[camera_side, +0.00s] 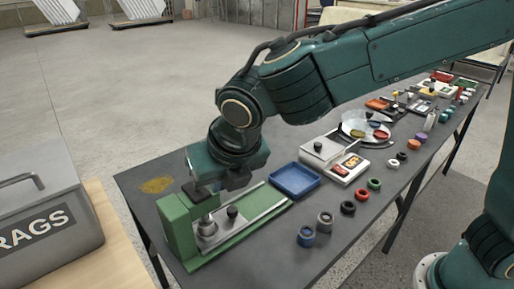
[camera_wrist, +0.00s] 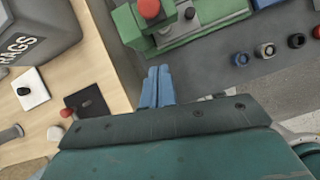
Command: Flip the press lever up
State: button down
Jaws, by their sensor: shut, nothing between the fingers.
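The green press (camera_side: 180,228) stands at the left end of the dark table in the side view. It also shows at the top of the wrist view (camera_wrist: 205,22). A red knob (camera_wrist: 149,8) and a smaller dark knob (camera_wrist: 189,13) sit on the press; I cannot tell for sure which belongs to the lever. A black knob (camera_side: 232,212) shows on the press's metal part in the side view. My gripper's blue fingers (camera_wrist: 158,72) are together and empty, pointing toward the press and appearing apart from it. In the side view the fingertips are hidden.
A blue tray (camera_side: 294,181) is beside the press. Several rings (camera_side: 325,221) line the front of the dark table (camera_side: 285,262). A grey RAGS box (camera_side: 40,200) stands on a wooden table (camera_wrist: 65,60) to the left, with a white plate (camera_wrist: 31,90) and a black plate (camera_wrist: 88,103).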

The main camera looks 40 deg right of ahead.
jog(key=w+d+f, duration=0.1)
jog(key=w+f, duration=0.2)
jog(key=w, duration=0.3)
jog(key=shift+f, duration=0.3)
jog(key=shift+w+r+g, duration=0.4)
jog(key=shift+w+g, duration=0.2)
dwell(0.6)
jog(key=shift+w+r+g, duration=0.2)
jog(key=shift+w+g, duration=0.25)
jog(key=shift+w+r+g, duration=0.2)
jog(key=shift+w+g, duration=0.25)
jog(key=shift+w+r, duration=0.25)
jog(key=shift+w, duration=0.15)
jog(key=w, duration=0.7)
